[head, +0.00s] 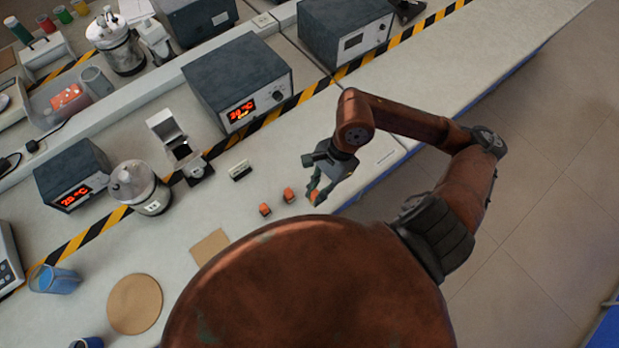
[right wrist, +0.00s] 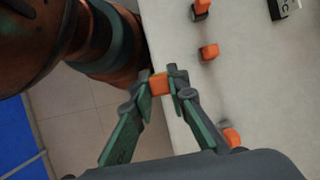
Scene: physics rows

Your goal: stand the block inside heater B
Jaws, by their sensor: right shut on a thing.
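My right gripper (head: 314,192) is low at the right of the bench, near its front edge. In the right wrist view its fingers (right wrist: 160,84) are shut on a small orange block (right wrist: 159,84). Two more orange blocks, one (head: 265,209) and another (head: 289,195), stand on the bench to the left of the gripper. In the right wrist view, another orange block (right wrist: 232,137) shows beside the right finger, partly hidden. I cannot read which device is heater B. Dark boxes with red temperature displays, one (head: 235,80) and one (head: 72,178), stand on the bench. My left gripper is out of view.
An open-lidded device (head: 180,145) and a metal pot (head: 137,187) stand near the striped tape. A small white label block (head: 240,170) lies near the orange blocks. A round cork mat (head: 134,304), a square mat (head: 210,246) and a blue cup (head: 55,280) are at front left.

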